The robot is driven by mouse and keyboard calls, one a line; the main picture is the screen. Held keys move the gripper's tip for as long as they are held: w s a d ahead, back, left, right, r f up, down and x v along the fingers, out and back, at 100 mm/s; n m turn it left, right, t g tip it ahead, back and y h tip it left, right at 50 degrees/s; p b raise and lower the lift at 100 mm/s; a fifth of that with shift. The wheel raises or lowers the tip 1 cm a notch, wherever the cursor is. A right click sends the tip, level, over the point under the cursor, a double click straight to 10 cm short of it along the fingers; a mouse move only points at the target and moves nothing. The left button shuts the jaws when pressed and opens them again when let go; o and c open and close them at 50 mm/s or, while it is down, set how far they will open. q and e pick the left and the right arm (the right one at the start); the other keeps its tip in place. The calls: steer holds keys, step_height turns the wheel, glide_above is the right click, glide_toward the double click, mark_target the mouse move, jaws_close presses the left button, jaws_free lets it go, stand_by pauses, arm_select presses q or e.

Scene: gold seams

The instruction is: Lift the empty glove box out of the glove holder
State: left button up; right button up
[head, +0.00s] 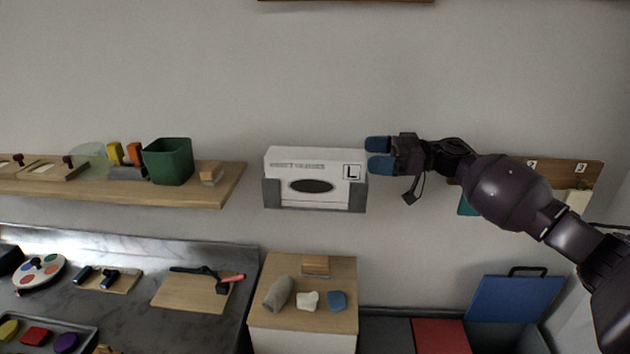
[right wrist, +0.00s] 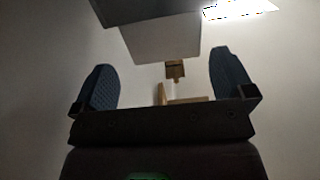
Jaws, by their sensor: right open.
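The white glove box (head: 315,170), with a dark oval opening and an "L" label, sits in the grey glove holder (head: 272,195) on the wall. The holder covers the box's lower edge and lower corners. My right gripper (head: 378,154) is open and empty just right of the box's upper right side, its blue fingertips pointing left. In the right wrist view, its two fingers (right wrist: 165,85) are spread apart. A pale box-like shape with a dark edge shows above them, probably the box and holder. My left gripper is not in view.
A wooden shelf (head: 215,190) with a green bin (head: 168,161) is left of the holder. A small wooden-topped cabinet (head: 300,325) stands below with several items. A wooden board (head: 555,170) is on the wall behind my right arm. The wall above the holder is clear.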

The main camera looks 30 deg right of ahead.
mark_target(350, 155)
steer(key=shift+s+b+x, duration=0.15)
steer(key=shift+b+x, duration=0.5)
steer(key=shift+x, duration=0.85)
steer(key=shift+s+b+x, duration=0.1)
steer(key=shift+b+x, duration=0.55)
steer(key=shift+x, duration=0.8)
steer(key=shift+a+f, duration=0.1)
steer(key=shift+f, duration=0.05)
steer(key=c, duration=1.2)
steer(key=shift+c, duration=0.2)
